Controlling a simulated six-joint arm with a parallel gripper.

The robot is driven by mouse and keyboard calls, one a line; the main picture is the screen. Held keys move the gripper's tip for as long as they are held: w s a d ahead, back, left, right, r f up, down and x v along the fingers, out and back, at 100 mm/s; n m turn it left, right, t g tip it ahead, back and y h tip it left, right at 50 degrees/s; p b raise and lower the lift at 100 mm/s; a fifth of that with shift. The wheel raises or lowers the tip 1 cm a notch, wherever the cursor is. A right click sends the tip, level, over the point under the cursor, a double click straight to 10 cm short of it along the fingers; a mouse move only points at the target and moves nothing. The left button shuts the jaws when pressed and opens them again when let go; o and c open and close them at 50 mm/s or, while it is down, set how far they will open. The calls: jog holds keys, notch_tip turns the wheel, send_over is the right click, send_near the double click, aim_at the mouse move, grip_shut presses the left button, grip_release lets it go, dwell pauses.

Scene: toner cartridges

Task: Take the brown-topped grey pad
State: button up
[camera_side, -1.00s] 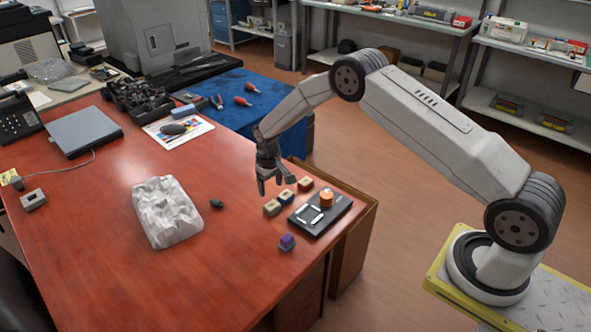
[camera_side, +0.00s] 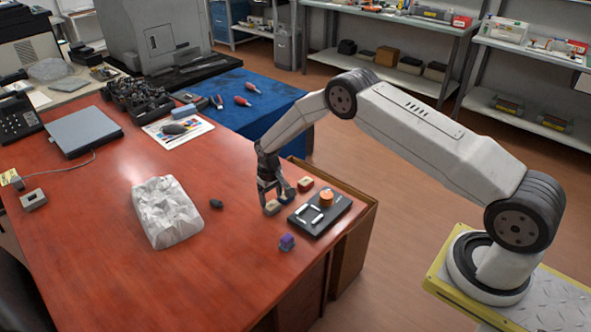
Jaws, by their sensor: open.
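A small block with a tan-brown top and greyish sides (camera_side: 272,208) sits on the red-brown desk, left of the black tray; it best fits the brown-topped grey pad. My gripper (camera_side: 274,196) is open and low, pointing down just above and behind this block. One finger is at the block's left and the other is near a blue block (camera_side: 285,200), which it partly hides. I cannot tell whether the fingers straddle the grey pad or touch anything.
A red block with a tan top (camera_side: 305,184) lies behind right. The black tray (camera_side: 320,225) carries an orange round piece (camera_side: 326,198). A purple block (camera_side: 286,242) stands in front. Left are a dark lump (camera_side: 216,203) and crumpled white packaging (camera_side: 166,211); desk between is clear.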

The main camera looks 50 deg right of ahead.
aim_at(272, 205)
jog(key=shift+f, duration=1.6)
jog(key=c, duration=0.9)
jog(key=shift+r, duration=0.2)
